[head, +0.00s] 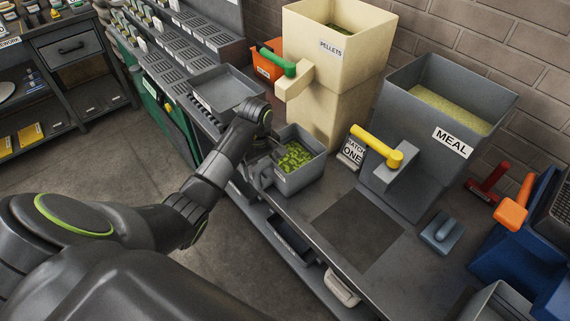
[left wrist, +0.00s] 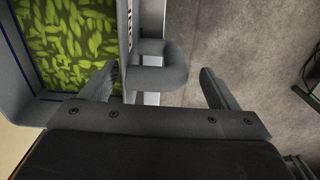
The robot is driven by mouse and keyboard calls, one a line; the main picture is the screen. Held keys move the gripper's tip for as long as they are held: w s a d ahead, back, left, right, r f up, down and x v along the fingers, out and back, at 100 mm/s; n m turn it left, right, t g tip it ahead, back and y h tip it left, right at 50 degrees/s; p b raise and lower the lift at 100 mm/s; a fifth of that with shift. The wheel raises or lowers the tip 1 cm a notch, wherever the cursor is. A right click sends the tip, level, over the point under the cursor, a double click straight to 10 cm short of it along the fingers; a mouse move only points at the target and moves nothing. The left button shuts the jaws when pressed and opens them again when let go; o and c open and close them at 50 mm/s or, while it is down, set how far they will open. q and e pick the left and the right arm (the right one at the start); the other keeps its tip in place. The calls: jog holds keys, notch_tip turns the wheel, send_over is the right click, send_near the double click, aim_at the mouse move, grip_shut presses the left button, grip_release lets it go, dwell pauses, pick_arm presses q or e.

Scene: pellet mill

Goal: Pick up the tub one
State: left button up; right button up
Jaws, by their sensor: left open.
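The grey tub (head: 298,180) is full of green pellets and stands upright on the bench below the pellets hopper. Its loop handle (head: 264,178) sticks out on the left side. In the left wrist view the tub's wall (left wrist: 128,30) and handle (left wrist: 165,65) show close up. My left gripper (left wrist: 160,88) is open, with one finger on each side of the handle and gaps to both. In the head view the gripper (head: 274,146) is partly hidden by my own arm. The tub's label is too small to read. My right gripper is not in view.
The cream pellets hopper (head: 318,102) with a green lever stands behind the tub. The grey meal hopper (head: 407,165) with a yellow lever (head: 378,147) and a "batch one" card (head: 352,153) are to the right. A dark mat (head: 357,229) lies bare in front. An empty tray (head: 224,88) is behind left.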

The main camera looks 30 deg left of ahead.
pick_arm(q)
jog(key=shift+c, duration=0.2)
grip_shut()
jog(key=shift+w+r, duration=0.1)
dwell(0.5)
